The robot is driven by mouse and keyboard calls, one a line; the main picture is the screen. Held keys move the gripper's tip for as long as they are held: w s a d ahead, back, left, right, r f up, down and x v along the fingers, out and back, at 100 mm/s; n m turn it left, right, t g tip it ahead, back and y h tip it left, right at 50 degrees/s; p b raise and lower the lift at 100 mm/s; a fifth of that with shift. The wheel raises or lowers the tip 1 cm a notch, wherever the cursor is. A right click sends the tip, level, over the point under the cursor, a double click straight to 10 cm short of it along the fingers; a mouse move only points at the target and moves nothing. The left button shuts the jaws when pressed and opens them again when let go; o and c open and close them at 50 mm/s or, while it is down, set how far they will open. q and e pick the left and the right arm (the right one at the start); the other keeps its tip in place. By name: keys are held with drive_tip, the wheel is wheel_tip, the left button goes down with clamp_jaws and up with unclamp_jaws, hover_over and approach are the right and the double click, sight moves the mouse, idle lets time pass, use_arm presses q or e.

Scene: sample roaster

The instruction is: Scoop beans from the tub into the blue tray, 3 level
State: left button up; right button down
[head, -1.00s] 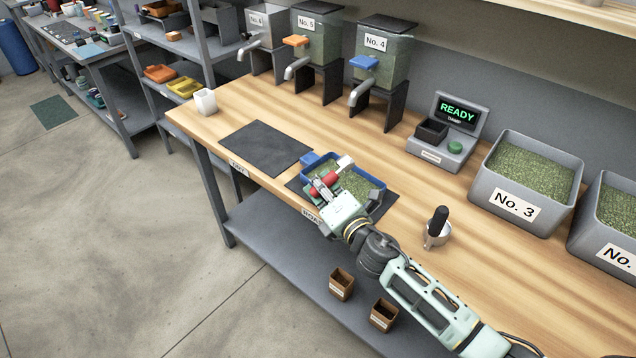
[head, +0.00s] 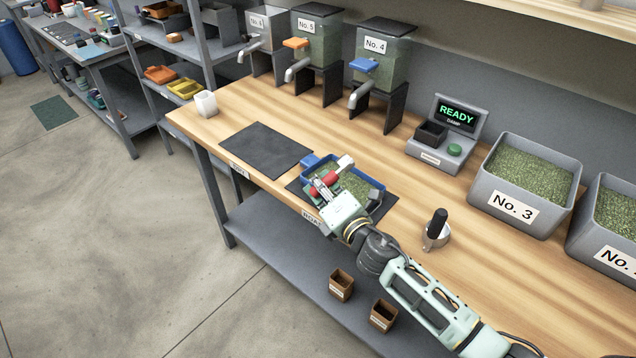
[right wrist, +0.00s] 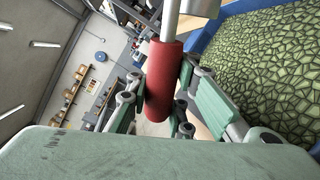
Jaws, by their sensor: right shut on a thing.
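My right gripper (head: 322,190) is shut on the red handle of a scoop (head: 330,178). In the right wrist view the red handle (right wrist: 163,82) stands between the fingers, with a pale metal part above it. The scoop's light end shows over the blue tray (head: 381,190); whether it holds beans cannot be told. The tray holds green beans (head: 357,184), which fill the right side of the right wrist view (right wrist: 265,65). The grey tub labelled No. 3 (head: 513,205) stands at the right, full of green beans. My left gripper is not in view.
A second bean tub (head: 605,250) stands at the right edge. A small metal cup with a black handle (head: 437,232) stands right of the tray. A scale reading READY (head: 440,155), dispensers (head: 385,55) and a dark mat (head: 265,150) are on the bench.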

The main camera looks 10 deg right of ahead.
wheel_tip(320, 180, up, 2)
drive_tip(key=shift+r+p, duration=0.2)
drive_tip(key=shift+p, duration=0.6)
drive_tip(key=shift+f, duration=0.1)
